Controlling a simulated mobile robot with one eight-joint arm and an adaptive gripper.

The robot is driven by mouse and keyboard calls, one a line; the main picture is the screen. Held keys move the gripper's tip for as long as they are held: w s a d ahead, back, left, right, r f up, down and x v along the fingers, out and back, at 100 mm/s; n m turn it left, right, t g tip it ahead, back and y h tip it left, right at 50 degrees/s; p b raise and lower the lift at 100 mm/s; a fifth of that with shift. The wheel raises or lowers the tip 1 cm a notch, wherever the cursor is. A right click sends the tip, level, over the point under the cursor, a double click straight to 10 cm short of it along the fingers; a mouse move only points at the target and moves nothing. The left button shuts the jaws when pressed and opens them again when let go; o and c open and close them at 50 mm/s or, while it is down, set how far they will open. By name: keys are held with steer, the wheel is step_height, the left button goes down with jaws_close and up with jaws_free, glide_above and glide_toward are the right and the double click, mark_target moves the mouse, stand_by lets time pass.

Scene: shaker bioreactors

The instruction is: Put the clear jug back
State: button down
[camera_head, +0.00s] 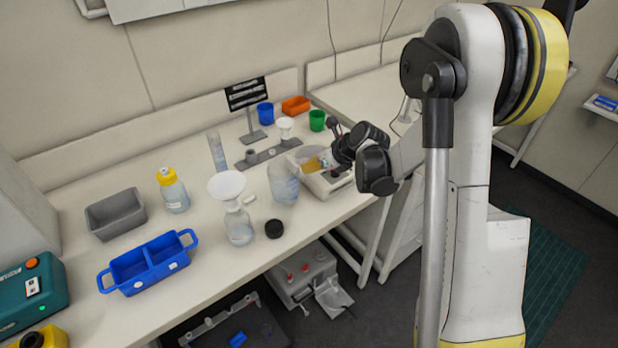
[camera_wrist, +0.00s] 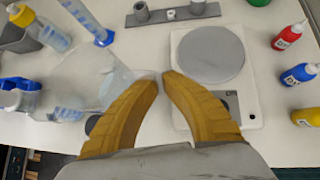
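The clear jug (camera_head: 284,186) is see-through with blue marks. In the head view it is near the front middle of the bench, beside a white flat-topped device. In the wrist view the jug (camera_wrist: 105,75) fills the left middle. My gripper (camera_wrist: 163,74) has yellow fingers with their tips close together at the jug's right edge, seemingly around its handle. In the head view my gripper (camera_head: 312,163) is right of the jug, partly hidden by its own dark links. I cannot tell whether the jug's base touches the bench.
The white device (camera_wrist: 208,50) with a round grey plate is right of the jug. A funnel (camera_head: 227,185) stands in a bottle to its left, near a black cap (camera_head: 274,229). A measuring cylinder (camera_head: 216,153) and a grey rack (camera_head: 262,156) are behind. Squeeze bottles (camera_wrist: 288,37) stand at right.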

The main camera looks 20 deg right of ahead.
steer(key=shift+f+b, duration=0.55)
steer(key=shift+f, duration=1.4)
steer(key=shift+f, duration=0.2)
steer(key=c, duration=1.6)
jaws_free()
steer(key=shift+r, duration=0.1)
steer(key=shift+r, duration=0.1)
